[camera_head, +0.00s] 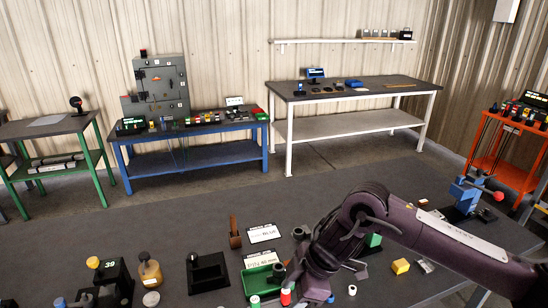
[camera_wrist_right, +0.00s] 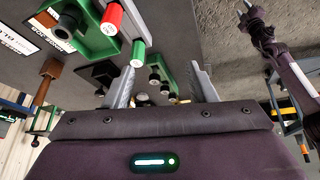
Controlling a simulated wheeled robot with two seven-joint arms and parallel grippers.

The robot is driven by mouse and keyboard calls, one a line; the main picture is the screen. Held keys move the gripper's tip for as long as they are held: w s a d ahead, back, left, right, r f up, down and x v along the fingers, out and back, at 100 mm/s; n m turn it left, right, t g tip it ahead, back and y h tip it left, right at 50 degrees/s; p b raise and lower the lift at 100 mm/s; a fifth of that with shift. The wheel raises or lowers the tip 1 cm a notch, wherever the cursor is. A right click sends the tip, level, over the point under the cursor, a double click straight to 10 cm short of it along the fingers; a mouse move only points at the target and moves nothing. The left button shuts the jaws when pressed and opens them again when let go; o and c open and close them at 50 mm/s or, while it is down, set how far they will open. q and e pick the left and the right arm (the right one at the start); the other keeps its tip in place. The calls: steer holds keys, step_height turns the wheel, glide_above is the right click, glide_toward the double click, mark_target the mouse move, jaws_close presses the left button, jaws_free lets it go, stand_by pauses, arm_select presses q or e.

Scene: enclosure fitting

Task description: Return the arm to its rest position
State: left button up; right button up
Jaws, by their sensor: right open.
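My right arm (camera_head: 390,225) reaches in from the right in the head view, bent down over the dark worktable. Its gripper (camera_head: 314,284) is low over the table beside the green tray (camera_head: 250,283). In the right wrist view the two fingers of the gripper (camera_wrist_right: 162,86) stand wide apart, with nothing seen held between them. Small dark fittings and a green part show beyond the fingers. My left gripper is not in the head view. In the right wrist view a dark arm (camera_wrist_right: 285,70), seemingly my left, hangs over the floor; its finger state is unclear.
A red cylinder (camera_head: 286,296) and a green cylinder (camera_head: 255,301) are by the tray. A yellow block (camera_head: 400,266), a blue clamp-like device (camera_head: 466,192), an amber bottle (camera_head: 149,270) and a black stand (camera_head: 207,273) are on the table. The table's back left is clear.

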steer(key=s+a+r+m+t+y, duration=0.25)
steer(key=a+t+y, duration=0.25)
steer(key=a, duration=0.9)
steer(key=d+f+m+t+h, duration=0.3)
steer(key=d+m+h, duration=0.45)
steer(key=d, duration=0.75)
steer(key=s+d+f+m+g+h, duration=0.1)
steer(key=s+d+f+m+g, duration=0.25)
steer(key=s+d, duration=0.35)
steer(key=s+d+f+m+g+h, duration=0.1)
steer(key=s+d+f+m+g, duration=0.2)
steer(key=s+d, duration=0.4)
step_height(320, 180, down, 33)
steer(key=s, duration=0.2)
steer(key=s+d+f, duration=0.2)
steer(key=s+f, duration=0.6)
steer(key=s, duration=0.1)
steer(key=s+d+f, duration=0.2)
steer(key=s+f, duration=0.6)
steer(key=s, duration=0.1)
steer(key=shift+s+f+g+b, duration=0.2)
steer(key=shift+s+g+b, duration=0.1)
steer(key=shift+g+b, duration=0.15)
